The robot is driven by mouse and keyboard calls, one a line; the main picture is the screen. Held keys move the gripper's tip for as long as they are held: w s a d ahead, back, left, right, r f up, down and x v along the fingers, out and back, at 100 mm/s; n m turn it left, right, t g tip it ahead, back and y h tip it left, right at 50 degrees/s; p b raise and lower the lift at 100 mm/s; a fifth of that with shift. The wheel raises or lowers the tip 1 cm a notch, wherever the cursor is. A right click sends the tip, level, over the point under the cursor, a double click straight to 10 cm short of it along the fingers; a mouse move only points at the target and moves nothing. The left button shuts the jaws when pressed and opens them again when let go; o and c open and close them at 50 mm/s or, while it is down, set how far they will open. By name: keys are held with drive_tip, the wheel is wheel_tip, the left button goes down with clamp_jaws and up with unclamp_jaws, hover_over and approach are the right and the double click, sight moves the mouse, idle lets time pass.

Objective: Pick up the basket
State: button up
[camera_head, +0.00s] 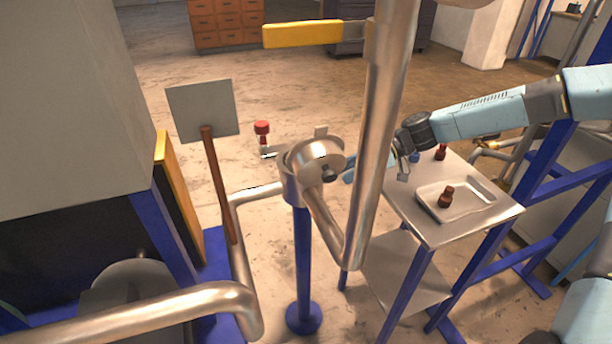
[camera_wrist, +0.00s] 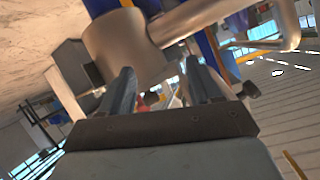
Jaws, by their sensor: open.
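I cannot make out a clear basket in either view. A round metal vessel (camera_head: 313,160) sits on top of a blue post in the head view. My gripper (camera_head: 347,176) reaches in from the right beside this vessel, partly hidden by a thick metal pipe. In the wrist view my gripper (camera_wrist: 162,75) has its two fingers apart, with nothing clearly held between them. A metal cylinder (camera_wrist: 120,45) is just beyond the fingers, and a small red thing (camera_wrist: 143,103) shows between them, partly hidden.
A thick upright metal pipe (camera_head: 378,120) stands in front of my gripper. A metal table (camera_head: 425,225) at the right bears a white tray (camera_head: 478,207) and small dark red knobbed pieces. A grey plate (camera_head: 202,108) on a brown handle stands left. Open floor lies behind.

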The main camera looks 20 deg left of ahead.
drive_tip(key=w+a+r+n+y, duration=0.2)
drive_tip(key=w+r+y, duration=0.2)
drive_tip(key=r+y, duration=0.1)
drive_tip(key=shift+g, duration=0.3)
drive_tip(key=x, duration=0.8)
drive_tip(key=shift+a+f, duration=0.25)
drive_tip(key=shift+f, duration=0.05)
drive_tip(key=shift+x, duration=2.6)
drive_tip(key=shift+w+a, duration=0.1)
drive_tip(key=shift+w, duration=0.1)
clamp_jaws()
